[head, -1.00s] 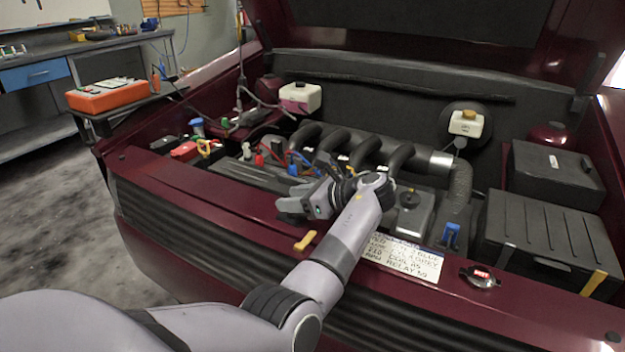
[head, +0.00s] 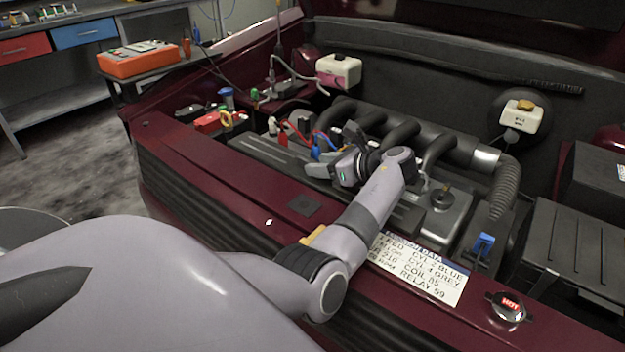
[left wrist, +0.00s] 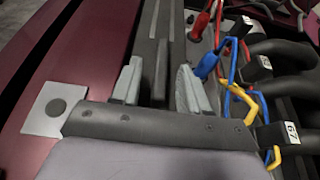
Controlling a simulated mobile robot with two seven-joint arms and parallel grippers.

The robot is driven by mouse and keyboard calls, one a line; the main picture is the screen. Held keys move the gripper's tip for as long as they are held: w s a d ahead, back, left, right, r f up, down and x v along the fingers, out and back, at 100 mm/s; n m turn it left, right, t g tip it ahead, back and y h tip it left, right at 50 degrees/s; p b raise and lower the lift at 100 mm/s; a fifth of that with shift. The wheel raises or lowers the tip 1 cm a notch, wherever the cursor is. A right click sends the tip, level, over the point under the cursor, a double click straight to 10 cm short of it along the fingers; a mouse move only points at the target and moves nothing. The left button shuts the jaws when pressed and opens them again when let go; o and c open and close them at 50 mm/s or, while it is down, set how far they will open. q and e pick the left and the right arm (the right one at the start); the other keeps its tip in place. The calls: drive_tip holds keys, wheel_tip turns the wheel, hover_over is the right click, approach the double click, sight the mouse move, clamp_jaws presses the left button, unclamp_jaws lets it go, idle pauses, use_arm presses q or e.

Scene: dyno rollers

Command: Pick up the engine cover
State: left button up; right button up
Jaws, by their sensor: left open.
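The engine cover is likely the long dark ribbed panel (head: 265,155) at the front of the engine bay, though the gripper and arm hide part of it. In the left wrist view a dark panel with raised ribs (left wrist: 150,35) runs up between and beyond the fingers. My left gripper (head: 336,152) is open over this panel, behind the red front edge. In the left wrist view its two grey fingers (left wrist: 158,78) stand apart with a narrow dark ridge between them. I cannot tell whether they touch it. My right gripper is not in view.
Red, blue and yellow wires (left wrist: 238,75) and black intake pipes (left wrist: 275,92) lie close right of the gripper. The red front rail (head: 215,170) carries a white data label (head: 422,268) and a HOT cap (head: 508,306). A black box (head: 575,250) stands at right.

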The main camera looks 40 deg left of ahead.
use_arm(q)
drive_tip(key=shift+x, duration=0.9)
drive_tip(key=c, duration=0.7)
drive_tip(key=shift+r, duration=0.1)
clamp_jaws()
